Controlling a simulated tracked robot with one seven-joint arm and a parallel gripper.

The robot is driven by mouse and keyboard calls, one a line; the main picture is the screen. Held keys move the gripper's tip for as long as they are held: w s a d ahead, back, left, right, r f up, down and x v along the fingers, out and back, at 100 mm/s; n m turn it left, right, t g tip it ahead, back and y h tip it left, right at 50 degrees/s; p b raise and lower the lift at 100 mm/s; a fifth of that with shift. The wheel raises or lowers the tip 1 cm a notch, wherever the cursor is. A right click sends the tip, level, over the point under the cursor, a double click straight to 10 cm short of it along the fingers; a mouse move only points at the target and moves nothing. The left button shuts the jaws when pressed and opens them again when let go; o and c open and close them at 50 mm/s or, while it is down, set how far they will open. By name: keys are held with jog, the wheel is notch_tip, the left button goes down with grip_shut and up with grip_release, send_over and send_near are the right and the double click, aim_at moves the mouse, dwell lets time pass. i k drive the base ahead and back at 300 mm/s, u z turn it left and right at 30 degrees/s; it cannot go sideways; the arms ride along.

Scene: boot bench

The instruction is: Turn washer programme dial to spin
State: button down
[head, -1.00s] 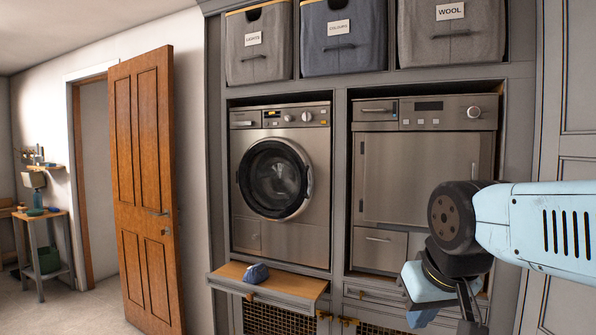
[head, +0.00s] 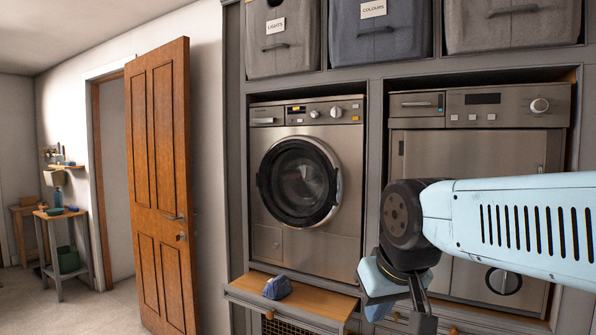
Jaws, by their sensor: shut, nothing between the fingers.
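The washer (head: 267,222) is the steel machine with the round dark door (head: 299,182), which is shut. Its programme dial (head: 336,112) is a pale round knob at the right of the top panel, with a smaller knob beside it and a small display to the left. Where the dial points is too small to tell. My gripper (head: 422,322) hangs at the bottom edge of the head view, right of and well below the dial, apart from the washer. It is shut and empty; its tips are cut off by the frame.
Below the washer, a wooden pull-out shelf (head: 318,300) holds a blue object (head: 277,287). Fabric bins (head: 380,45) sit above. A wooden door (head: 158,180) stands open at left.

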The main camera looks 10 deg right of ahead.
aim_at(336, 113)
jog(key=z, duration=0.05)
jog(key=i, duration=0.95)
jog(key=z, duration=0.35)
